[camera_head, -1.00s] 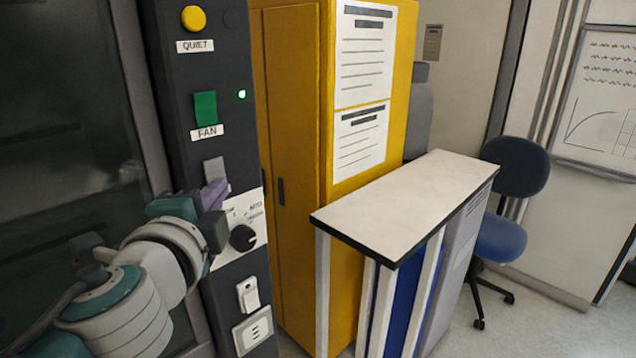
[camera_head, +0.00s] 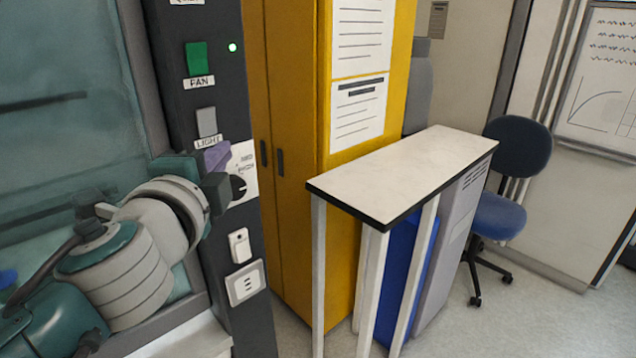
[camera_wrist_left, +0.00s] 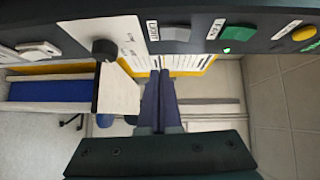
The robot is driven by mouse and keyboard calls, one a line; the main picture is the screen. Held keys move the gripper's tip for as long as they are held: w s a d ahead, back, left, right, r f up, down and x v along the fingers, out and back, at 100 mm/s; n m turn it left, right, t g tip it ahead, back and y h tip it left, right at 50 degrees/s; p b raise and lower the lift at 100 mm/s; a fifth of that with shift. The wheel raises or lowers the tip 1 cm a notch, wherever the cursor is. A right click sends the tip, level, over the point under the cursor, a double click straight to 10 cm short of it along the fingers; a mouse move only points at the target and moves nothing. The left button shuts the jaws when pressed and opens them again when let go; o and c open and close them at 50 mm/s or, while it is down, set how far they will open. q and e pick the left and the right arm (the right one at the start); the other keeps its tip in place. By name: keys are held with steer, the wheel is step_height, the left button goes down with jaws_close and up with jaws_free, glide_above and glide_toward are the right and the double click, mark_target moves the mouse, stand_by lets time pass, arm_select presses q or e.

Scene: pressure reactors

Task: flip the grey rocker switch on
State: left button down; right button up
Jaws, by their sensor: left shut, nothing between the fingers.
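The grey rocker switch (camera_head: 206,121), labelled LIGHT, is on the dark control panel, below the green FAN switch (camera_head: 197,56). In the left wrist view the grey switch (camera_wrist_left: 176,34) is near the top, beside its label. My left gripper (camera_head: 217,156) is shut and empty, with its purple-grey fingers just below the LIGHT label in the head view. In the left wrist view its fingertips (camera_wrist_left: 160,78) are below the switch in the picture, apparently clear of it. My right gripper is out of view.
A black knob (camera_head: 238,187) on a white plate is close to my left gripper. A white rocker (camera_head: 240,246) and a socket (camera_head: 246,283) are lower. A yellow cabinet (camera_head: 292,200) and a white-topped bench (camera_head: 405,172) stand to the right.

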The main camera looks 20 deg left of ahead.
arm_select(q)
steer(key=b+v, duration=0.2)
steer(key=v, duration=0.6)
steer(key=shift+s+f+b, duration=0.35)
steer(key=shift+s+f, duration=0.05)
steer(key=shift+f, duration=0.1)
steer(key=shift+a, duration=0.1)
